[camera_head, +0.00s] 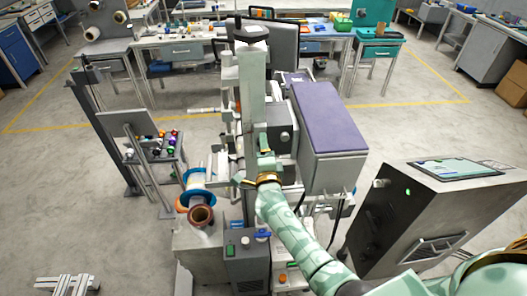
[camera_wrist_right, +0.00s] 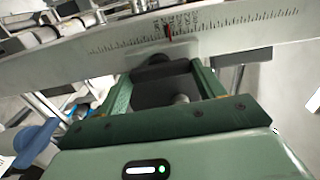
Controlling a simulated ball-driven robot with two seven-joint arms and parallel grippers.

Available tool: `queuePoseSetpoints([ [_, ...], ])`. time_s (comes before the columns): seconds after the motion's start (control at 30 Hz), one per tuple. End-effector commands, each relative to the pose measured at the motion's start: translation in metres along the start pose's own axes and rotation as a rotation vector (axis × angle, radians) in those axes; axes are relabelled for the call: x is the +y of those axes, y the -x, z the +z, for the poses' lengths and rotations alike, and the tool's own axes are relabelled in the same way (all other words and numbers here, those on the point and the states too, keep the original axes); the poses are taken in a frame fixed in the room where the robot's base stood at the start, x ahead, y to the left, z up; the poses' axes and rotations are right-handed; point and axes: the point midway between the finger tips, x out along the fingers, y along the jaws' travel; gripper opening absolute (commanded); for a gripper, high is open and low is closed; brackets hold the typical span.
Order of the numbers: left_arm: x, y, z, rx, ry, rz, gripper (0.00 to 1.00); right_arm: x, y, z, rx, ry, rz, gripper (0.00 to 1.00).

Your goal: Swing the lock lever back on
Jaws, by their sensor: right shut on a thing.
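My right arm reaches up to the tall grey machine (camera_head: 252,88) in the head view. Its right gripper (camera_head: 262,143) is at the front of the machine's column. In the right wrist view the green fingers of the right gripper (camera_wrist_right: 164,70) are shut on a dark grey part with a rounded black end (camera_wrist_right: 158,68), which looks like the lock lever. A curved pale scale (camera_wrist_right: 225,35) with tick marks and a red pointer (camera_wrist_right: 168,30) lies just beyond the fingertips. My left gripper is not in view.
A purple-topped cabinet (camera_head: 328,115) stands right of the column. A dark console with a screen (camera_head: 455,168) is further right. Reels (camera_head: 200,212) sit low at the left, near a small rack of coloured items (camera_head: 160,148). Open floor lies at the far left.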

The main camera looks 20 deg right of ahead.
Motion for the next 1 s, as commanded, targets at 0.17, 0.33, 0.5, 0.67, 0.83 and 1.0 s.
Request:
queuePoseSetpoints([
  [0.17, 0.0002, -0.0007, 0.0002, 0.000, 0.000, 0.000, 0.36, 0.0005, 0.0003, 0.0005, -0.001, -0.031, 0.001, 0.45],
  [0.33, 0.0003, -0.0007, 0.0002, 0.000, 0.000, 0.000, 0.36, 0.0004, 0.0003, 0.0006, -0.001, -0.040, 0.001, 0.45],
  [0.5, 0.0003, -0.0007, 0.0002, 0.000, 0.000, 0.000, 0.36, 0.0004, 0.0003, 0.0006, -0.001, -0.041, 0.001, 0.45],
  [0.67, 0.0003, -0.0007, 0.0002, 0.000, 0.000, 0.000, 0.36, 0.0003, 0.0003, 0.0006, -0.001, -0.041, 0.001, 0.77],
  [0.83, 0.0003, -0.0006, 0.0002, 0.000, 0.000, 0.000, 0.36, 0.0002, 0.0002, 0.0004, 0.000, -0.039, 0.001, 0.77],
  [1.0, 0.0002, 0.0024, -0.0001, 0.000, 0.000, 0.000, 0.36, 0.0000, 0.0052, 0.0002, -0.001, -0.037, 0.002, 0.77],
])
